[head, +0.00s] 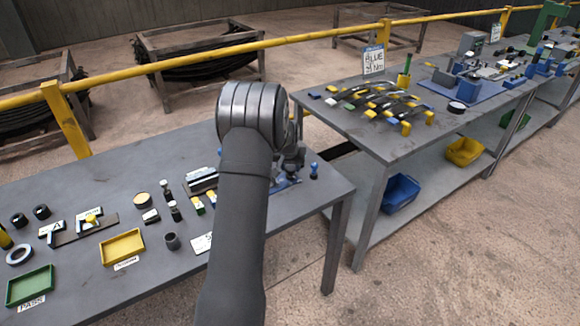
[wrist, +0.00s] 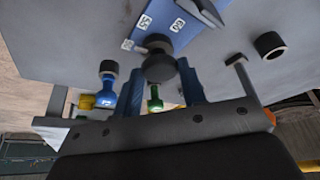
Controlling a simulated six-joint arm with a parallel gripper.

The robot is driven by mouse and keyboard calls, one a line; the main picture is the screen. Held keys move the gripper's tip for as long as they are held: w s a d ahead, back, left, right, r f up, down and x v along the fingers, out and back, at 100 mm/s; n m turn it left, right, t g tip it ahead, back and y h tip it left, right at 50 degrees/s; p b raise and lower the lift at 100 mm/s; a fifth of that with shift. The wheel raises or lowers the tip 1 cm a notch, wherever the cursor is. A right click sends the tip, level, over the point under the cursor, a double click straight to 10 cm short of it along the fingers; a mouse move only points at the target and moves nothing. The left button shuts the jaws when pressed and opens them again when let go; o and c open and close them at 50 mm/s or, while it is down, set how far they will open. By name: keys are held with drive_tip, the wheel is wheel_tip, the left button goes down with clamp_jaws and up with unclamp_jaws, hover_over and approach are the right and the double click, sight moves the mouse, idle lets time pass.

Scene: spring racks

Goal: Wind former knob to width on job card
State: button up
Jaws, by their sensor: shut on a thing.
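In the wrist view the former's black round knob (wrist: 158,66) sits at the near end of a blue plate (wrist: 190,22) with white printed tags. My gripper (wrist: 160,84) has its two blue fingers on either side of the knob and is shut on it. In the head view my arm hides most of the former; part of its blue base (head: 287,184) shows beside my gripper (head: 291,164) at the bench's right end. A white card (head: 201,243) lies partly behind my arm; its writing is not readable. A sign (head: 373,60) reading "BLUE" and what looks like "31 Nm" stands on the far bench.
A small blue-topped piece (head: 314,171) stands right of the former, near the bench edge. Left of my arm are a yellow tray (head: 122,247), a green tray (head: 30,287) and several small parts. Another bench (head: 345,135) with leaf springs stands behind, right.

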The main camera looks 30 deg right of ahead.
drive_tip(key=shift+s+d+n+t+y, duration=0.1)
drive_tip(key=shift+n+t+y, duration=0.2)
drive_tip(key=shift+n, duration=0.75)
drive_tip(key=shift+d+n+t+y, duration=0.1)
drive_tip(key=shift+n+y, duration=0.3)
drive_tip(key=shift+n, duration=0.65)
drive_tip(key=o, duration=1)
drive_tip(key=shift+c, duration=0.2)
drive_tip(key=v, duration=1.7)
drive_tip(key=shift+r, duration=0.2)
